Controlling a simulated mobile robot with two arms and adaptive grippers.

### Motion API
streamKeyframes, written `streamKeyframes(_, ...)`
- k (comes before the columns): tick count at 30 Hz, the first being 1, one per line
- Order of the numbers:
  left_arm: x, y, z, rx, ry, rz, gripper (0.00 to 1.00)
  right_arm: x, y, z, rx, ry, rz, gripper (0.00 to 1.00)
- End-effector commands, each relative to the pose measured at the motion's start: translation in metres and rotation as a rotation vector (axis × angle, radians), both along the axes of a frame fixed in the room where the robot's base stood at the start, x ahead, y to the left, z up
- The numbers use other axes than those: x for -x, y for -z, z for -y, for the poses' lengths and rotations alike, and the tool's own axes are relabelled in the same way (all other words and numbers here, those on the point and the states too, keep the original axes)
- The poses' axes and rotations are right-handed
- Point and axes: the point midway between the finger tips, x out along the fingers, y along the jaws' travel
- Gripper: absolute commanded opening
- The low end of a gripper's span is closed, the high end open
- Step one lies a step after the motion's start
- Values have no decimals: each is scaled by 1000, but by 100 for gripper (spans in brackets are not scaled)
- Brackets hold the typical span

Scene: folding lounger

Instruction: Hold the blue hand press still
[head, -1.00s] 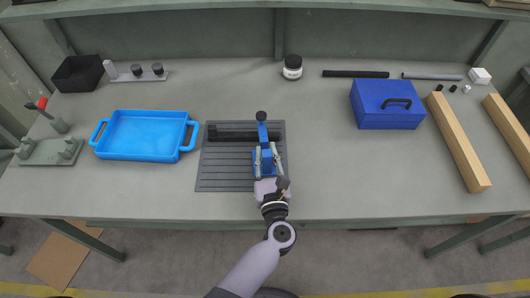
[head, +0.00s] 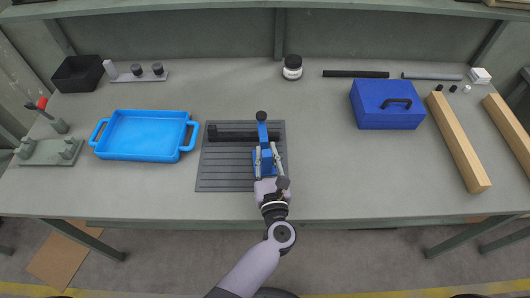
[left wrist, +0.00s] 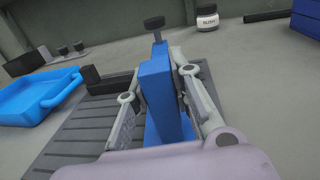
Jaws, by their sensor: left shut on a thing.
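The blue hand press (head: 263,134) stands upright on the dark slotted mat (head: 222,178), with a black knob on top. My left gripper (head: 266,160) is shut on the press from the front, one finger on each side of its blue column. In the left wrist view the blue column (left wrist: 157,90) stands between the two fingers of my left gripper (left wrist: 158,105). The lower part of the press is partly hidden by the fingers and the gripper body. My right gripper is not in view.
A blue tray (head: 100,148) lies left of the mat and a blue toolbox (head: 388,118) stands to the right. A black bar (head: 228,132) lies behind on the mat. A white-labelled jar (head: 292,70) stands at the back. Bench space right of the mat is clear.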

Motion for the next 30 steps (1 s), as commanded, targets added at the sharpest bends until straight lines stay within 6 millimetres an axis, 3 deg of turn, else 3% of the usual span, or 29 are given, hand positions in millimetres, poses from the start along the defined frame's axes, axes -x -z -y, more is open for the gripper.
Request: streamKeyframes(30,1,6,0,-1,1,-4,0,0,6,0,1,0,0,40)
